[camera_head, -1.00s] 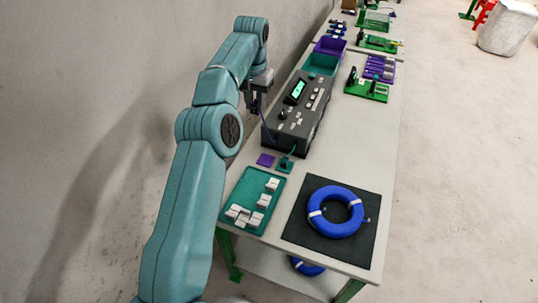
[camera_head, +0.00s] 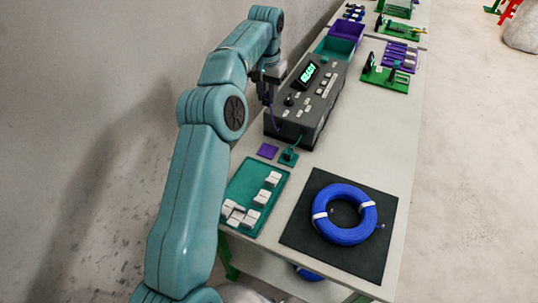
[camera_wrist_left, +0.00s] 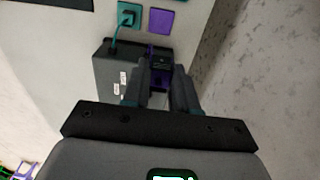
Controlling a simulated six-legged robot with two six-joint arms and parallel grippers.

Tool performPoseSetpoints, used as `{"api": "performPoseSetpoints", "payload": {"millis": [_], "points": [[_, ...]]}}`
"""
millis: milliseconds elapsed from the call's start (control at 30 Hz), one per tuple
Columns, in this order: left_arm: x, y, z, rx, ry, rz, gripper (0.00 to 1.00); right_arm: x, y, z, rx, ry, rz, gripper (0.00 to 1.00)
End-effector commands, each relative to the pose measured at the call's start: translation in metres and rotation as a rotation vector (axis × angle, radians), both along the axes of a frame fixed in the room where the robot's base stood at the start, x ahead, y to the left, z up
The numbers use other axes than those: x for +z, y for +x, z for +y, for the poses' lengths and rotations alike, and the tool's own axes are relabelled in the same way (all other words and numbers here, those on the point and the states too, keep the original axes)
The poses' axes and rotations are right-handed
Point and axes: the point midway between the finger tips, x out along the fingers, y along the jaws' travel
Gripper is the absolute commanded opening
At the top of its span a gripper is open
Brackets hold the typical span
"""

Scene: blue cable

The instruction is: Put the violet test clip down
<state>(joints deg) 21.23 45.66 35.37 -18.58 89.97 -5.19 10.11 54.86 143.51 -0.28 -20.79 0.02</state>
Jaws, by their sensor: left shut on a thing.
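My left gripper (camera_head: 267,98) is at the left long side of the dark grey tester box (camera_head: 310,105). It is shut on the violet test clip (camera_wrist_left: 160,77), which shows between the fingers in the left wrist view (camera_wrist_left: 160,88). The clip is mostly hidden by the gripper in the head view. A violet lead (camera_head: 274,118) runs down there by the box. A flat violet pad (camera_head: 268,151) lies bare on the bench in front of the box. Beside it is a teal pad (camera_wrist_left: 137,8) with the teal clip (camera_head: 289,155) on it. My right gripper is out of view.
A teal tray (camera_head: 237,225) with several white blocks is at the near left of the bench. A blue cable coil (camera_head: 330,231) lies on a black mat (camera_head: 300,258) to the right. Bins (camera_head: 335,47) stand behind the box. The wall is close on the left.

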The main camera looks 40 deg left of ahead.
Motion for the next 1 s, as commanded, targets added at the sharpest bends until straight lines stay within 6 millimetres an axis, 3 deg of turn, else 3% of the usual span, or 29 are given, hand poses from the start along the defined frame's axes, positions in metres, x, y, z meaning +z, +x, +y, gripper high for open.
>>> {"api": "performPoseSetpoints", "payload": {"millis": [200, 533, 633, 867, 1000], "points": [[-0.046, -0.003, 0.000, -0.001, -0.004, 0.008, 0.00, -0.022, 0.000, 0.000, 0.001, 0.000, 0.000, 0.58], [-0.136, 0.000, 0.000, -0.002, -0.003, 0.010, 0.00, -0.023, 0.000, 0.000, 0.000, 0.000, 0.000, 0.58], [-0.153, 0.001, 0.001, -0.002, -0.002, 0.008, 0.00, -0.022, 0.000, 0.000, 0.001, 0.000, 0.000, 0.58], [-0.172, 0.002, 0.001, -0.002, -0.002, 0.008, 0.00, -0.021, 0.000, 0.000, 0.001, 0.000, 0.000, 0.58], [-0.195, 0.002, 0.000, -0.002, -0.004, 0.009, 0.00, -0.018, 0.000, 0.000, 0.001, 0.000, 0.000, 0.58]]}}
